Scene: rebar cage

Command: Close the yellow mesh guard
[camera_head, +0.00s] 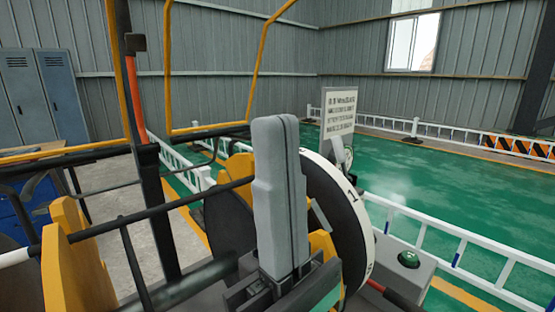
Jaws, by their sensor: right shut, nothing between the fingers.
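The yellow guard shows as a thin tubular frame (171,75) standing raised at the upper left, with its lower bar above the machine. Any mesh inside it is too fine to make out. Another yellow tube (122,70) rises beside a dark post at its left. My right gripper (280,122) is in the middle foreground, its grey fingers pointing up and pressed together, with nothing between them. It is below and to the right of the guard frame, apart from it in the picture. My left gripper is not in view.
A white-rimmed numbered dial disc (346,205) stands just right of my right gripper. Yellow brackets (70,265) and dark bars (140,205) cross the left foreground. A box with a green button (409,259) is at lower right. White railings (430,235) border the green floor.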

